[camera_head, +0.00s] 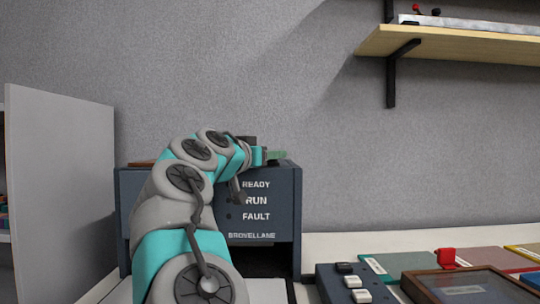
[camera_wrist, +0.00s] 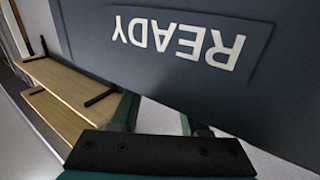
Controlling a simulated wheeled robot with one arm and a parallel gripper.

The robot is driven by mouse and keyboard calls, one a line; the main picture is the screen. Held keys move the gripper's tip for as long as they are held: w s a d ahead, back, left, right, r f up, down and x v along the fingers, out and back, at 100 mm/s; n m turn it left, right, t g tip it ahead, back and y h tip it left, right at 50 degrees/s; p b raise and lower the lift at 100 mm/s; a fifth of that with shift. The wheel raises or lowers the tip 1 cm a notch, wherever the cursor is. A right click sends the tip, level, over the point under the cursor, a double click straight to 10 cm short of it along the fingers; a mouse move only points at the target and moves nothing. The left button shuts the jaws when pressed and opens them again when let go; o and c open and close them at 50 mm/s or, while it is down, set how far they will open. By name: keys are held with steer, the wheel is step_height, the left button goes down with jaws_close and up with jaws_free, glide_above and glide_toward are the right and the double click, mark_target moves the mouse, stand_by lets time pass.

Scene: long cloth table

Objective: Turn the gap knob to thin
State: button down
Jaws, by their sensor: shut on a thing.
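A dark blue-grey machine (camera_head: 270,225) stands against the wall, with READY, RUN and FAULT lettered on its front. In the wrist view, its panel (camera_wrist: 190,75) fills the upper part, with READY upside down. My gripper (camera_head: 277,155) is at the machine's upper edge, above the READY label. In the wrist view, my gripper's green fingers (camera_wrist: 160,118) stand apart and their tips pass out of sight behind the panel. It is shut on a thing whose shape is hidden. I cannot make out the gap knob or its marking in either view. My arm covers the machine's left front.
A wooden shelf (camera_head: 450,45) is on the wall at upper right. A grey upright panel (camera_head: 60,195) stands at left. A control box (camera_head: 330,285) with several buttons, a red piece (camera_head: 446,258) and a wood-framed tray (camera_head: 412,286) are at lower right.

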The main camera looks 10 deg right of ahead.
steer(key=shift+c, duration=2)
jaws_free()
steer(key=shift+s+a, duration=0.1)
steer(key=b+v, duration=0.1)
steer(key=v, duration=0.6)
steer(key=shift+s+a, duration=0.2)
steer(key=shift+s, duration=0.05)
